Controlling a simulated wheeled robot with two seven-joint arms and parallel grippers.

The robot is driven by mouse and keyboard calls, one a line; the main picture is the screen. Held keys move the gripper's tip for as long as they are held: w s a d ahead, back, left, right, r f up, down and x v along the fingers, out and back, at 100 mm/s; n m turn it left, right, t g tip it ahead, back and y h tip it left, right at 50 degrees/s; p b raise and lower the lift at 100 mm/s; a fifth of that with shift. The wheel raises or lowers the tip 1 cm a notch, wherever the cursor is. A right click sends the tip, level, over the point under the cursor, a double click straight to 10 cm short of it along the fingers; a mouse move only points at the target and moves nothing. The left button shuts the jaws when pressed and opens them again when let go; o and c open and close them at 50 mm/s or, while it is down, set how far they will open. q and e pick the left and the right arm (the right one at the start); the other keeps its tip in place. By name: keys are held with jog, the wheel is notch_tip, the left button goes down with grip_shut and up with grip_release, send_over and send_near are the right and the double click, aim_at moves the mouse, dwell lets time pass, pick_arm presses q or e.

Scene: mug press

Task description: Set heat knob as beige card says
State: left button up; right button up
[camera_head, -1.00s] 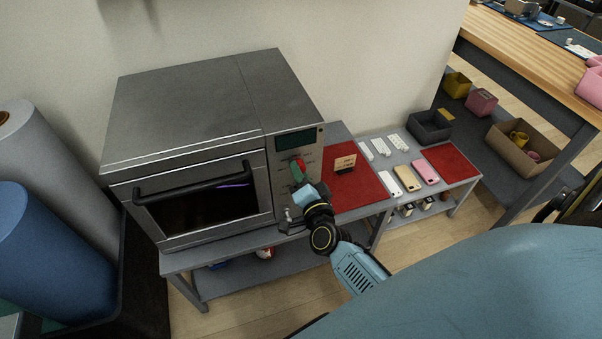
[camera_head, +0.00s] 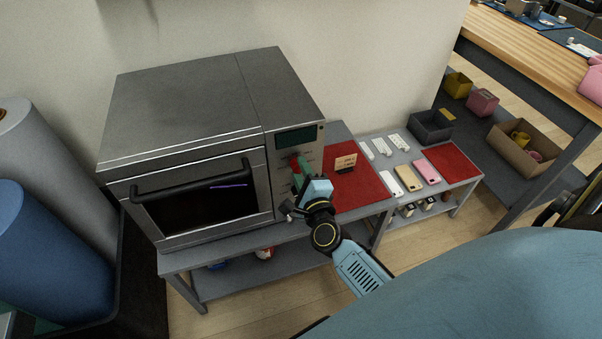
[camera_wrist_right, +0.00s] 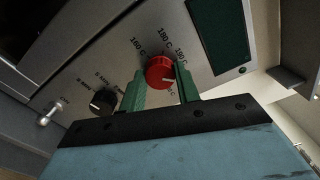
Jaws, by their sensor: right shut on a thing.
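The red heat knob (camera_head: 294,162) is on the front panel of the grey press oven (camera_head: 190,110). It also shows in the wrist view (camera_wrist_right: 159,72), with printed marks including 160 C and 180 C around it. My right gripper (camera_wrist_right: 160,88) has its green fingers on either side of the red knob and is shut on it. The knob's exact setting is hard to tell. The beige card (camera_head: 346,162) stands on a red mat (camera_head: 362,190) right of the oven; its print is too small to read. My left gripper is not in view.
A black knob (camera_wrist_right: 103,101) with minute marks sits beside the red one. Right of the mat, pink (camera_head: 426,172), yellow and white phone-like cases lie on the grey table. A dark bin (camera_head: 430,128) and a cardboard box (camera_head: 522,148) stand farther right.

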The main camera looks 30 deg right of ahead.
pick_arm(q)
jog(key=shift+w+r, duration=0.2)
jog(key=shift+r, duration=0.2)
pick_arm(e)
jog(key=shift+m, duration=0.6)
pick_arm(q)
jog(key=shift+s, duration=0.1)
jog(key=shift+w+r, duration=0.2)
pick_arm(e)
jog(key=o, duration=1)
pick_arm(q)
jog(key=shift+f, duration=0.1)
